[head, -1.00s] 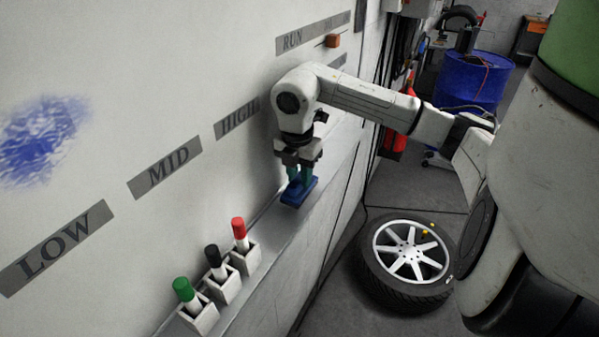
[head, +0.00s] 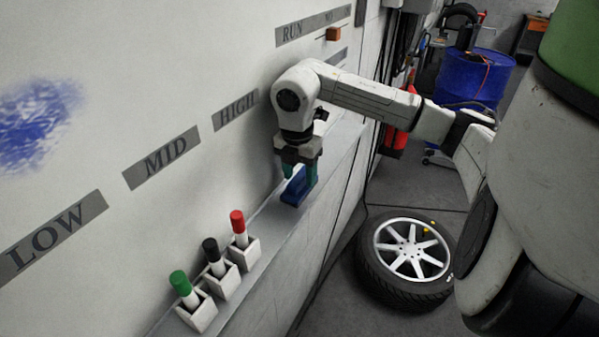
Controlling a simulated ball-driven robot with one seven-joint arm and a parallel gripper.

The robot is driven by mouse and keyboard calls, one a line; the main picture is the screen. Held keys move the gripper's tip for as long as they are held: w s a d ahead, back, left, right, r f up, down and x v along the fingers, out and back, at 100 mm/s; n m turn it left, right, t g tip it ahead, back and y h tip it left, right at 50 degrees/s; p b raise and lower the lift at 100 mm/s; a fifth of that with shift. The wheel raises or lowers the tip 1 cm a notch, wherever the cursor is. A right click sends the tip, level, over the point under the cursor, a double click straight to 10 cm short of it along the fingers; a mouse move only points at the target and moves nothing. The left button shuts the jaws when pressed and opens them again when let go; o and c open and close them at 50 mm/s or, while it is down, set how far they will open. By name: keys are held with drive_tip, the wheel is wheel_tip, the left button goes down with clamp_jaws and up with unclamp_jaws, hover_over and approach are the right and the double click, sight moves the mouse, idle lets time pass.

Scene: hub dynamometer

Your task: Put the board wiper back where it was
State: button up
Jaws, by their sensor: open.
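The board wiper (head: 294,191) is a small blue block on the grey ledge (head: 268,225) below the whiteboard, to the right of the pen holders. My gripper (head: 298,178) points down at the wiper, with its green-tipped fingers spread on either side of its upper part. The jaws are open, and whether a finger touches the wiper cannot be told. The wiper's top is partly hidden by my gripper.
Three holders with a green-capped (head: 182,284), a black-capped (head: 212,250) and a red-capped marker (head: 239,228) stand on the ledge. The whiteboard (head: 130,80) carries a blue smudge (head: 35,125) and grey labels. A wheel (head: 405,262) lies on the floor. The ledge between the red marker and the wiper is clear.

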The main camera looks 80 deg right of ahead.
sight(298, 178)
drive_tip(key=shift+r+p, duration=0.5)
drive_tip(key=shift+p, duration=0.05)
wheel_tip(298, 178, up, 12)
drive_tip(key=b, duration=0.3)
drive_tip(key=shift+a, duration=0.45)
